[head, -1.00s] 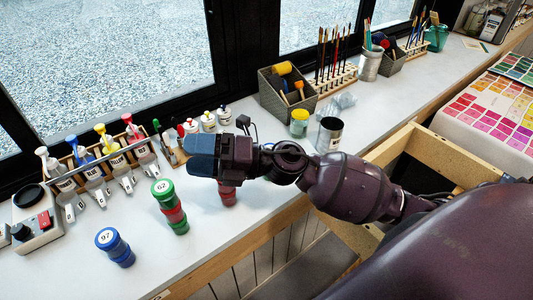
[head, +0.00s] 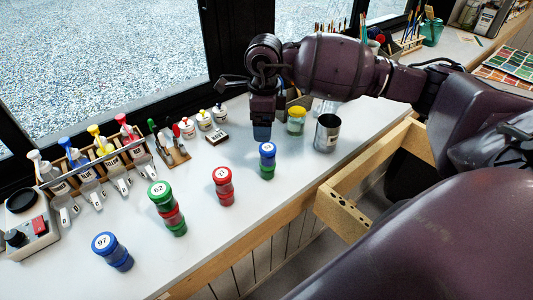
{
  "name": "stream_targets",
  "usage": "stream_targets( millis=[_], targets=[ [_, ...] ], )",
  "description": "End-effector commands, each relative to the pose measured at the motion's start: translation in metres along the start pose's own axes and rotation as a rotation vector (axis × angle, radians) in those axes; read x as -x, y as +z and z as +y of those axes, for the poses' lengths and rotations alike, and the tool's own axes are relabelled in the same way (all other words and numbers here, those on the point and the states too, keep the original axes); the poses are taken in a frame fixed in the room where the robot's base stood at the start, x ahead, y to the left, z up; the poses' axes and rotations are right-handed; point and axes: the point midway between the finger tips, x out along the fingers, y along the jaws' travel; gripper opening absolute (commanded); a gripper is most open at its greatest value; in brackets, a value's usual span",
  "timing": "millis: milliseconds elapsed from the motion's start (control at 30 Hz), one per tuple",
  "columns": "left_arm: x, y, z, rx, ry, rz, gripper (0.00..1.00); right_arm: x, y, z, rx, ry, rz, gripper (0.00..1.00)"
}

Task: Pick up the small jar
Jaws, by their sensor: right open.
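A small jar (head: 296,121) with a yellow lid stands upright on the white counter (head: 240,250), just left of a grey metal can. My right gripper (head: 262,132) points down a little to the left of this jar, apart from it in the picture. Its jaws are open and empty, though the gap between the fingers is hard to see from here. Short stacks of lidded jars also stand on the counter: blue and green (head: 267,161), red (head: 222,187), green and red (head: 168,208), and blue (head: 112,251). My left gripper is out of view.
The metal can (head: 327,133) stands close right of the yellow-lidded jar. White bottles (head: 204,120) and a rack of bottles (head: 100,150) line the window side. An open wooden drawer (head: 345,212) juts out at the front right.

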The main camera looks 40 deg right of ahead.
Motion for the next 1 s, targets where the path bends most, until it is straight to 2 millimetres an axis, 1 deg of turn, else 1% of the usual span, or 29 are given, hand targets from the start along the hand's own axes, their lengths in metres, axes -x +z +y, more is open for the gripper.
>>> stream_targets(
  millis=[67, 167, 400, 500, 667, 767, 900, 1000],
  targets=[
    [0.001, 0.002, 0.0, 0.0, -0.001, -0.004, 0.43, -0.001, -0.003, -0.003, -0.002, -0.012, 0.016, 0.78],
    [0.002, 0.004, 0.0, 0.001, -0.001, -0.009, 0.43, -0.009, -0.003, -0.003, -0.002, -0.01, 0.019, 0.78],
    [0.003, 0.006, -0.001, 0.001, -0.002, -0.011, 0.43, -0.042, -0.003, -0.003, -0.003, -0.008, 0.015, 0.78],
    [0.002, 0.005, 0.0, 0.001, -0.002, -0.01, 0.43, -0.052, -0.004, -0.003, -0.003, -0.008, 0.015, 0.78],
    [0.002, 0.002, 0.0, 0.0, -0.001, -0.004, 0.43, -0.059, -0.005, -0.003, -0.002, -0.009, 0.014, 0.78],
    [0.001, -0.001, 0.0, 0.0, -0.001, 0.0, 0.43, -0.069, -0.006, -0.003, -0.002, -0.007, 0.014, 0.78],
    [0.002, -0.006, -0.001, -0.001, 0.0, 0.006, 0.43, -0.087, -0.011, -0.003, -0.003, -0.007, 0.015, 0.78],
    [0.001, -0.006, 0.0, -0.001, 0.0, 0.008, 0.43, -0.101, -0.01, -0.003, -0.002, -0.006, 0.014, 0.78]
  ],
)
